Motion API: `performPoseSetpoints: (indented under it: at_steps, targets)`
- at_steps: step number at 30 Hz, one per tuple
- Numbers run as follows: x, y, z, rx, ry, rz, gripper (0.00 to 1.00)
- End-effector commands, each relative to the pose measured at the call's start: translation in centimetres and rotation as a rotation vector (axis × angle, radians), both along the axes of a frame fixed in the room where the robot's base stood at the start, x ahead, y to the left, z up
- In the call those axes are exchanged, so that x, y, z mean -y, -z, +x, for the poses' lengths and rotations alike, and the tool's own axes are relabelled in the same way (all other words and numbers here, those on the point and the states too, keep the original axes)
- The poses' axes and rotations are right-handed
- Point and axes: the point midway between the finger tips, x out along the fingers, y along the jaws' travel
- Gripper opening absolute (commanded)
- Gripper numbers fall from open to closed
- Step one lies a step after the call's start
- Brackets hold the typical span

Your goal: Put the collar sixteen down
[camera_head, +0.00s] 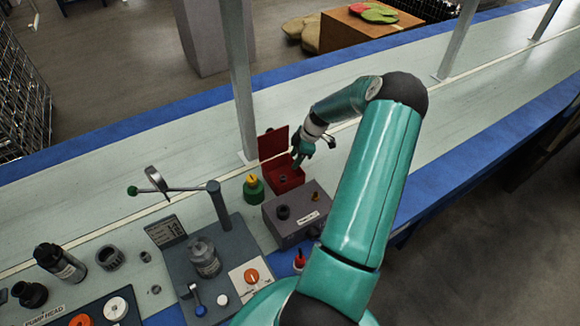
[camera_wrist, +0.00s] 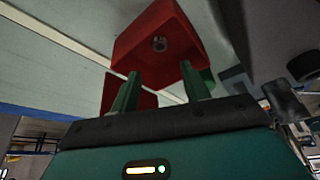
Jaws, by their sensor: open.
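A small grey ring (camera_wrist: 159,43), which looks like the collar, lies in the open red box (camera_wrist: 178,22) in the wrist view. It shows as a small dark spot (camera_head: 283,177) inside the red box (camera_head: 296,183) in the head view; I cannot read any number on it. My gripper (camera_head: 299,160) is above the red box, pointing down toward it. In the wrist view my gripper (camera_wrist: 160,76) has its two green fingers apart with nothing between them, and the ring lies beyond the fingertips. The ring looks apart from both fingers.
The box's raised red lid (camera_head: 273,143) stands behind it. A grey labelled block (camera_head: 292,222) is just in front, and a green and yellow piece (camera_head: 253,187) is at left. A grey post (camera_head: 240,80) rises behind. A clamp stand (camera_head: 218,205) and loose parts lie left. The bench behind is clear.

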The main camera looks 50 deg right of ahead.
Motion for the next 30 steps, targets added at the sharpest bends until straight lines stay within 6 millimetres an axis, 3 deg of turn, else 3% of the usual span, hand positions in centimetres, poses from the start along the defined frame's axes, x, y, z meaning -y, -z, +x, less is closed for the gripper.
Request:
performPoseSetpoints:
  at_steps: [3, 10, 14, 20, 25, 30]
  targets:
    - [0.5, -1.4, -0.4, 0.001, 0.000, -0.001, 0.46]
    - [0.6, -2.0, -0.6, 0.000, 0.000, 0.000, 0.46]
    - [-0.3, -3.1, 0.1, -0.017, -0.001, -0.011, 0.46]
    - [-5.4, -8.7, 2.4, -0.107, 0.026, -0.079, 0.46]
    - [-11.3, -14.6, 3.6, -0.169, 0.098, -0.159, 0.46]
    - [-17.4, -20.1, 3.6, -0.186, 0.193, -0.232, 0.46]
